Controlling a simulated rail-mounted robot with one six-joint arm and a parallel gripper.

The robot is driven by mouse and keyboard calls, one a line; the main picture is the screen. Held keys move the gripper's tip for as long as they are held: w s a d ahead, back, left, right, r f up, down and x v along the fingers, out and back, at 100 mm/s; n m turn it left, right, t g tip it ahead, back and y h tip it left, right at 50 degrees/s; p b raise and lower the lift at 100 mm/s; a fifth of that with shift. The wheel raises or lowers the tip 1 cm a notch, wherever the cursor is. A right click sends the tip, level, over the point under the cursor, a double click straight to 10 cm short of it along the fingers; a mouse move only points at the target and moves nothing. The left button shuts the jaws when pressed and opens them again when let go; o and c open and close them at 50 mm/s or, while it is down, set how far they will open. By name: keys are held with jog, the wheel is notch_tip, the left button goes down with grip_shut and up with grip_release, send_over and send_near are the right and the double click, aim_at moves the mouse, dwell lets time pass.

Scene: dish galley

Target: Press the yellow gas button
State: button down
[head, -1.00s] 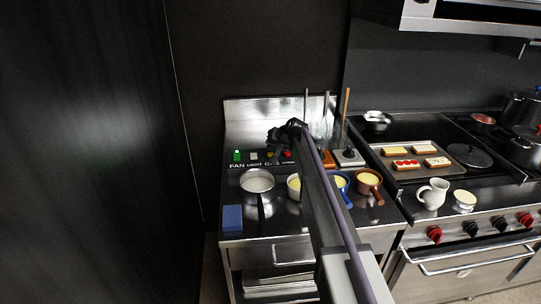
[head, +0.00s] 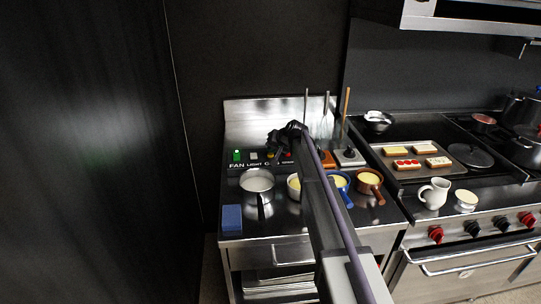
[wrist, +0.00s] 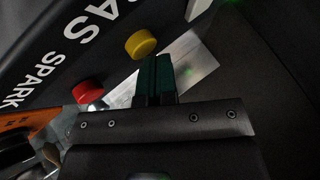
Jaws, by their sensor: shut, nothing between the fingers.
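The yellow gas button (wrist: 141,43) is a round cap on the dark panel beside the letters "GAS" in the wrist view. In the head view the yellow button (head: 270,155) shows small, just below my gripper. My gripper (wrist: 157,58) is shut and empty, with its dark green fingertips together. In the wrist view the tips lie just below and right of the yellow button; I cannot tell whether they touch it. My gripper (head: 272,138) is over the panel in the head view, and part of the labels is hidden by my arm.
A red button (wrist: 88,91) by "SPARK" is close to the yellow one. A green lit fan button (head: 237,155) and a white light button (head: 254,155) are to the left. Pans and pots, including a saucepan (head: 257,181), stand in front of the panel. A blue block (head: 232,217) lies at the front left.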

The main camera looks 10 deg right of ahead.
jog(key=shift+f, duration=0.1)
dwell(0.4)
jog(key=shift+r+p, duration=0.75)
jog(key=shift+r, duration=0.05)
notch_tip(320, 180, up, 5)
jog(key=p, duration=0.5)
jog(key=shift+r, duration=0.15)
